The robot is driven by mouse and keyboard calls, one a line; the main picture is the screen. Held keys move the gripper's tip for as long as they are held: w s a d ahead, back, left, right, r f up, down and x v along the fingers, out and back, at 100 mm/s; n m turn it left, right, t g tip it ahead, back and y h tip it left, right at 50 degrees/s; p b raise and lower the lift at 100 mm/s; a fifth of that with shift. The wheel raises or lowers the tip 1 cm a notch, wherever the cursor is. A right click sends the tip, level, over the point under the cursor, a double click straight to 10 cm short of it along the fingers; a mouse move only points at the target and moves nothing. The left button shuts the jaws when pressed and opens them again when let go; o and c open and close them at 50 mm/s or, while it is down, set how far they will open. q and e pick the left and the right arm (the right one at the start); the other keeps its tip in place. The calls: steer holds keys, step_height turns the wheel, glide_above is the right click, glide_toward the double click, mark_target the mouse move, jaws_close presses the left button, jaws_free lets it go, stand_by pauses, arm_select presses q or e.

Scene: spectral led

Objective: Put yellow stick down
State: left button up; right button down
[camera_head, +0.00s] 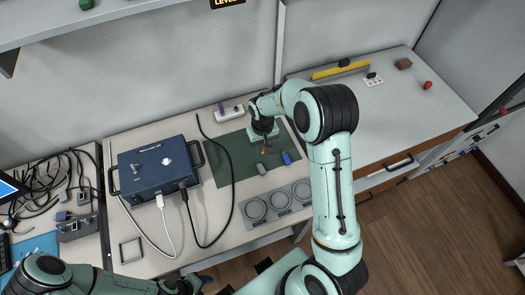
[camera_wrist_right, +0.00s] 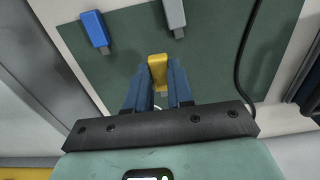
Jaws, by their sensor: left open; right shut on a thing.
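The yellow stick (camera_wrist_right: 157,66) is between the blue fingertips of my right gripper (camera_wrist_right: 158,80), which is shut on it. In the head view my right gripper (camera_head: 265,143) is over the green mat (camera_head: 228,155), and only a small bit of yellow shows under it. Whether the stick touches the mat is hard to tell. A blue stick (camera_head: 286,157) and a grey stick (camera_head: 261,169) lie on the mat; they also show at the top of the wrist view. My left gripper (camera_head: 190,284) is at the bottom edge, partly cut off, open and away from the sticks.
A dark blue box (camera_head: 155,172) with cables stands left of the mat. A grey plate with three round rings (camera_head: 277,203) lies in front. A white strip with a purple piece (camera_head: 229,113) is behind. Bare mat is left of the sticks.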

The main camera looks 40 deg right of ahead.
mark_target(262, 156)
steer(key=shift+f, duration=2.15)
steer(key=shift+f, duration=0.1)
steer(key=c, duration=1)
jaws_free()
step_height(262, 156, up, 12)
steer(key=shift+r, duration=0.15)
